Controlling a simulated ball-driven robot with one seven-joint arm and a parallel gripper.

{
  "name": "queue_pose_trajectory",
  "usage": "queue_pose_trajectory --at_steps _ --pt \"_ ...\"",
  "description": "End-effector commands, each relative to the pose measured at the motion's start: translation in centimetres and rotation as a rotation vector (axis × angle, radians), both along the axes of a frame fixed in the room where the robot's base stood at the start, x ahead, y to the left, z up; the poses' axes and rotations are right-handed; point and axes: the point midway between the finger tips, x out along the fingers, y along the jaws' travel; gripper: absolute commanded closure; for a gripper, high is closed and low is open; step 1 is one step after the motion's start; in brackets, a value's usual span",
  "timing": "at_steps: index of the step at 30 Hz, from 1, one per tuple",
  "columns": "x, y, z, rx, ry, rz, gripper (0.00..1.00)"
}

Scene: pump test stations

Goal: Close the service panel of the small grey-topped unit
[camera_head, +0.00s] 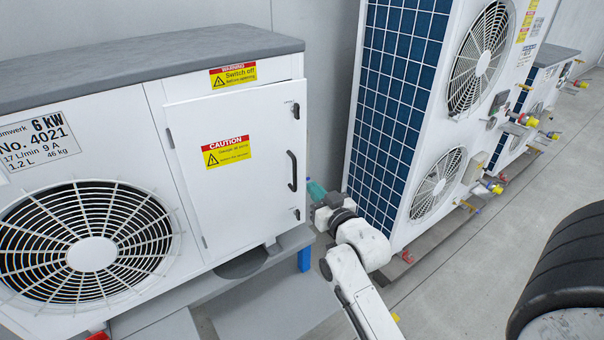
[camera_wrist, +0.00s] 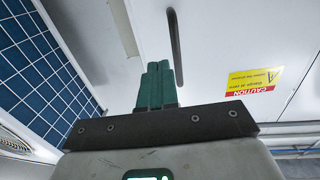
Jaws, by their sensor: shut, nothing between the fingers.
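The small grey-topped unit (camera_head: 150,58) stands at the left of the head view. Its white service panel (camera_head: 245,185) has a caution label, hinges on its left edge and a black upright handle (camera_head: 292,170) near its right edge. The panel seems to stand slightly out from the cabinet, but the gap is not clear. My gripper (camera_head: 316,190) is just right of the panel's free edge, level with the lower handle. In the wrist view its green fingers (camera_wrist: 155,85) are together and empty, close to the handle (camera_wrist: 175,45). Whether they touch the panel is hidden.
A tall white unit (camera_head: 440,150) with a blue grille and two fans stands to the right, close to my gripper. A black rounded object (camera_head: 565,270) is at the lower right. The grey floor (camera_head: 470,255) between them is clear.

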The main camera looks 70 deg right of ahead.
Motion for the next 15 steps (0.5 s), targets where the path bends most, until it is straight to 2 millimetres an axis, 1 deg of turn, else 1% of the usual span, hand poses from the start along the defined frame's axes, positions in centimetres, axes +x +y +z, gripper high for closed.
queue_pose_trajectory --at_steps 1,6,10,15 --pt "0.9 -0.6 0.3 0.0 -0.003 0.001 1.0" --pt "3.2 -2.5 0.2 0.0 -0.003 -0.001 1.0" --pt "4.5 -3.6 0.2 0.0 -0.002 -0.001 1.0" --pt "5.5 -4.4 0.1 -0.001 -0.001 -0.001 1.0"
